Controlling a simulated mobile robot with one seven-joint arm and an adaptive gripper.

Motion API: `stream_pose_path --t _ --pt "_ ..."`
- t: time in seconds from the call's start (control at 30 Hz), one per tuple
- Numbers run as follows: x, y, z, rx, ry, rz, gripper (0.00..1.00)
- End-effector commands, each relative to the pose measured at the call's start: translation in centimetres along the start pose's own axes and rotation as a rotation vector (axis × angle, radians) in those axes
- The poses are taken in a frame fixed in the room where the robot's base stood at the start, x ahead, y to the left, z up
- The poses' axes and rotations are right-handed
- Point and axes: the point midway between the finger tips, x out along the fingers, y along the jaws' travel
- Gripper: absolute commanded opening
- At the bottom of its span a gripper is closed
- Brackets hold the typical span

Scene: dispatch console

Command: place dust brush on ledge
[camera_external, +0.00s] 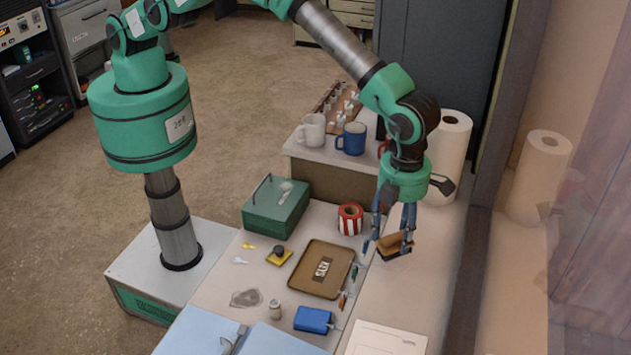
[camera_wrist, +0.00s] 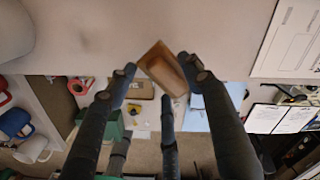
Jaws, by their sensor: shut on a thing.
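The dust brush (camera_external: 397,248), a small tan and dark brown block, is between the fingers of my gripper (camera_external: 390,238). My gripper points down and is shut on it. In the wrist view the brush (camera_wrist: 165,70) sits tilted between the dark fingertips (camera_wrist: 158,72). The ledge (camera_external: 408,292) is the pale strip along the right side of the worktop; it fills the upper part of the wrist view (camera_wrist: 130,35). The brush is over the ledge, near its inner edge. I cannot tell whether it touches the surface.
A paper towel roll (camera_external: 452,150) stands behind my gripper and white paper (camera_external: 385,340) lies in front. Left are a brown tray (camera_external: 300,281), red striped tape roll (camera_external: 350,219), green box (camera_external: 276,210) and blue case (camera_external: 313,320). Bare ledge lies between brush and paper.

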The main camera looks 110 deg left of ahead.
Motion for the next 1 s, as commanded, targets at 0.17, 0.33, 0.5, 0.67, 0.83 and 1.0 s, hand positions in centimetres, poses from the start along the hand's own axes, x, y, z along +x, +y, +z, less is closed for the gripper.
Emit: stream_pose_path --t 0.17,0.33,0.5,0.67,0.83,1.0 --pt "0.2 0.0 0.0 0.000 0.000 0.000 0.23" --pt "1.4 0.1 0.0 0.000 0.001 0.002 0.23" --pt "2.9 0.0 0.0 0.000 0.000 0.001 0.23" --pt "3.4 0.0 0.0 0.000 0.000 -0.001 0.23" --pt "3.5 0.0 0.0 0.000 0.000 -0.001 0.23" --pt "3.7 0.0 0.0 0.000 0.000 0.000 0.23"
